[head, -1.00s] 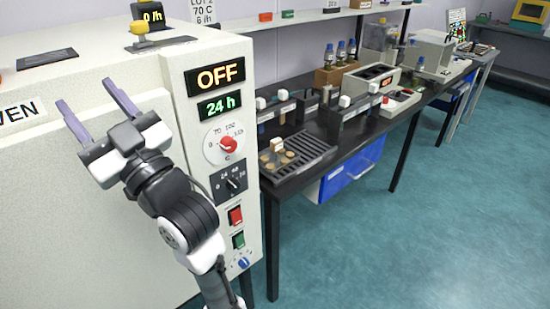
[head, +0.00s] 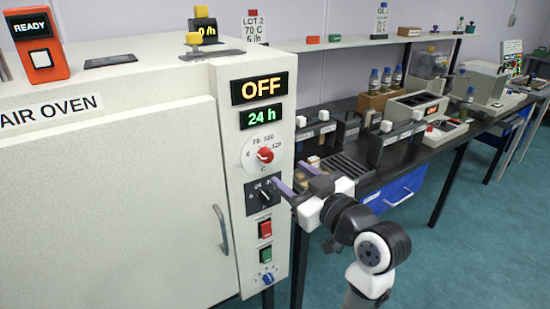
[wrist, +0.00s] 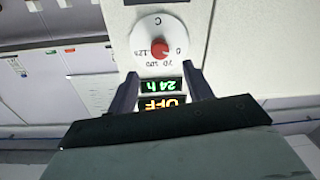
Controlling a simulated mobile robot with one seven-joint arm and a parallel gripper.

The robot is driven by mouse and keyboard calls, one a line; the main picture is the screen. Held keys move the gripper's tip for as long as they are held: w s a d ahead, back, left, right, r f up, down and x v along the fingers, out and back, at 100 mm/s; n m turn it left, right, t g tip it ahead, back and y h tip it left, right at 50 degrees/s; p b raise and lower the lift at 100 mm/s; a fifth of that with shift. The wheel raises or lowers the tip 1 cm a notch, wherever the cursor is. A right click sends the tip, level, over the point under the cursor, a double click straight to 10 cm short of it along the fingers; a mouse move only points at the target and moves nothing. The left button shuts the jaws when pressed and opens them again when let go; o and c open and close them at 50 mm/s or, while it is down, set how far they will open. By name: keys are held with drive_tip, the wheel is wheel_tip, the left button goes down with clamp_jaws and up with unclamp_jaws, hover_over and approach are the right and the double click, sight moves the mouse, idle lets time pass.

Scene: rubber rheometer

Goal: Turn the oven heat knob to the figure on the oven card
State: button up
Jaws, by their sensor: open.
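The oven heat knob (head: 265,155) is red, on a round white dial marked C, on the oven's front panel. It shows upside down in the wrist view (wrist: 160,49), just beyond my fingertips. I cannot make out its pointer direction. My gripper (head: 293,176) is open and empty in front of the panel, slightly below and right of the knob in the head view. In the wrist view its fingers (wrist: 162,82) are apart, with the displays between them.
The panel also has the OFF display (head: 260,88), a 24 h display (head: 261,116), a black timer knob (head: 265,194), red and green switches and a blue knob (head: 267,279). The oven door handle (head: 221,229) juts out at left. A dark bench (head: 345,170) stands at right.

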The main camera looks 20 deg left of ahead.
sight(269, 158)
drive_tip(key=p+x, duration=0.1)
drive_tip(key=x, duration=0.6)
drive_tip(key=shift+w+a, duration=0.2)
drive_tip(key=shift+a, duration=0.05)
drive_tip(key=shift+c, duration=0.4)
drive_tip(key=c, duration=0.9)
drive_tip(key=shift+m+p, duration=0.3)
drive_tip(key=shift+p, duration=0.05)
drive_tip(key=m+p, duration=0.2)
drive_tip(key=m, duration=0.2)
drive_tip(key=shift+m, duration=0.3)
drive_tip(key=shift+f+m+p, duration=0.1)
drive_tip(key=shift+m+p, duration=1.3)
drive_tip(key=shift+m, duration=0.9)
